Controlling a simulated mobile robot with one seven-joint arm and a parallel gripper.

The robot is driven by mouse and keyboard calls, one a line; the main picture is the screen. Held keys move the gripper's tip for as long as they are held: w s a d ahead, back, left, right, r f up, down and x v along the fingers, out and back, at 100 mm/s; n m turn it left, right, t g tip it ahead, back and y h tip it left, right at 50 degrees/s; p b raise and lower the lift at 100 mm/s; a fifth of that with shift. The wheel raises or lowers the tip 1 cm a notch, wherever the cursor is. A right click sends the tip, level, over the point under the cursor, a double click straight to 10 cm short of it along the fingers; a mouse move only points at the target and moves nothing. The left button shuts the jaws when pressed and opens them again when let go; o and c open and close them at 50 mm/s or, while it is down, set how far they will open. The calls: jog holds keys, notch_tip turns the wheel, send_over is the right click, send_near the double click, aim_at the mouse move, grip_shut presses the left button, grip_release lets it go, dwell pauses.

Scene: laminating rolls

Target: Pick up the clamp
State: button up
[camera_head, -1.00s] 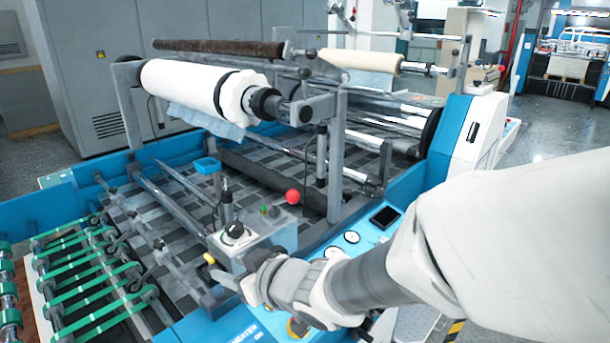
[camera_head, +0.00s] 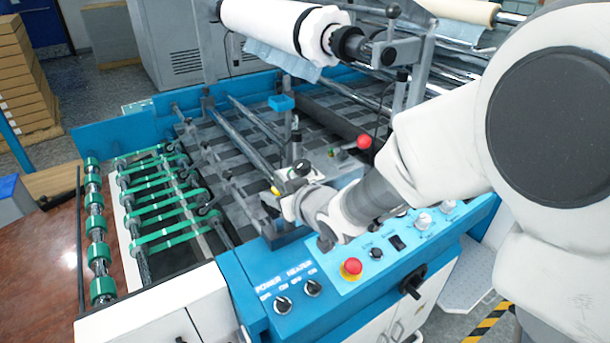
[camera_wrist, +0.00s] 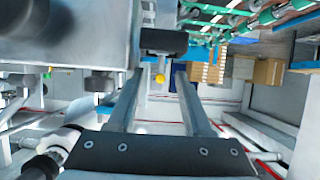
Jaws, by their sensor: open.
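A small dark piece with a yellow tip, which may be the clamp (camera_wrist: 165,41), shows at the top centre of the wrist view. It sits beside a grey metal box, beyond and between my fingertips. Its yellow tip also shows in the head view (camera_head: 275,191), at the left side of the machine's grey control box. My gripper (camera_wrist: 157,75) is open, with a finger on each side of the yellow tip in the picture. I cannot tell whether either finger touches it. In the head view my gripper (camera_head: 269,207) is small and partly hidden by my wrist.
The grey control box (camera_head: 326,168) with a red knob (camera_head: 364,142) stands close to my wrist. The blue panel (camera_head: 300,268) has switches and a red emergency button (camera_head: 351,267). Green-banded rollers (camera_head: 165,215) lie to the left. A white roll (camera_head: 275,25) hangs above the bed.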

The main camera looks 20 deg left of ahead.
jog(key=shift+c, duration=0.3)
grip_shut()
dwell(0.3)
